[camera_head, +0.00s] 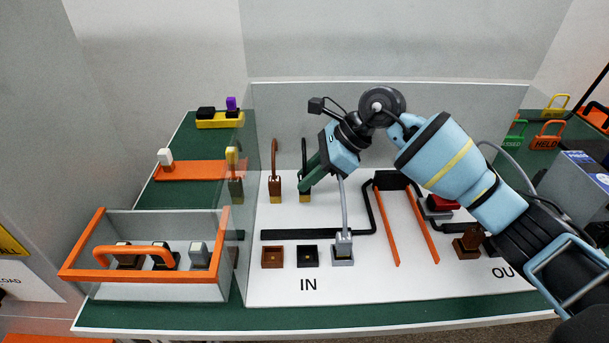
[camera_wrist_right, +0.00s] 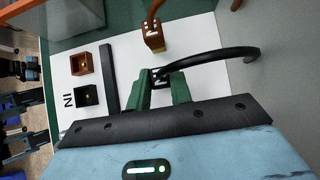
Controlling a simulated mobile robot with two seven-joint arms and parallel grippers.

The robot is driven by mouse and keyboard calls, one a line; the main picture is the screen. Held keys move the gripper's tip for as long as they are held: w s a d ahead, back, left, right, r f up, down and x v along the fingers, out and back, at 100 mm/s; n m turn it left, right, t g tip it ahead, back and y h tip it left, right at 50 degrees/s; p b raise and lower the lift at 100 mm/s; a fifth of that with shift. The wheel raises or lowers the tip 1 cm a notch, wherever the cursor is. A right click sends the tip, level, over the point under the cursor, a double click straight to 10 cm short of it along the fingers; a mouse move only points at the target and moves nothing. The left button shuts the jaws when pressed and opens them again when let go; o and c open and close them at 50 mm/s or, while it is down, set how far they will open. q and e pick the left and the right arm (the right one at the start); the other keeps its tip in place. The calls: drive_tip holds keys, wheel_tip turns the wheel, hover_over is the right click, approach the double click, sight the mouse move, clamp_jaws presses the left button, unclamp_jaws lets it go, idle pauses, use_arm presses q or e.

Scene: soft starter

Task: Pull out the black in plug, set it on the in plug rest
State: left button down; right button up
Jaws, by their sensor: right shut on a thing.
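My right gripper (camera_head: 308,178) has its green fingers shut on the black in plug (camera_head: 304,196) at the back of the white panel. In the right wrist view the black plug (camera_wrist_right: 159,76) is between the fingertips, with its black cable curving right. The plug is beside the brown plug (camera_head: 275,188), at about the same level; I cannot tell whether it touches the rest surface beneath. The black IN socket (camera_head: 308,255) is empty; it also shows in the right wrist view (camera_wrist_right: 88,97). My left gripper is not in view.
The brown IN socket (camera_head: 272,257) is empty. A grey plug (camera_head: 343,246) with its cable is in the third IN socket. A black bar (camera_head: 300,234) lies behind the sockets. A clear box with an orange handle (camera_head: 135,250) stands left; orange strips (camera_head: 386,225) lie right.

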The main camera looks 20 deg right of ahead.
drive_tip(key=o, duration=1)
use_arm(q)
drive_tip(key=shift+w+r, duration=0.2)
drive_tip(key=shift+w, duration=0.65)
use_arm(e)
drive_tip(key=v, duration=0.8)
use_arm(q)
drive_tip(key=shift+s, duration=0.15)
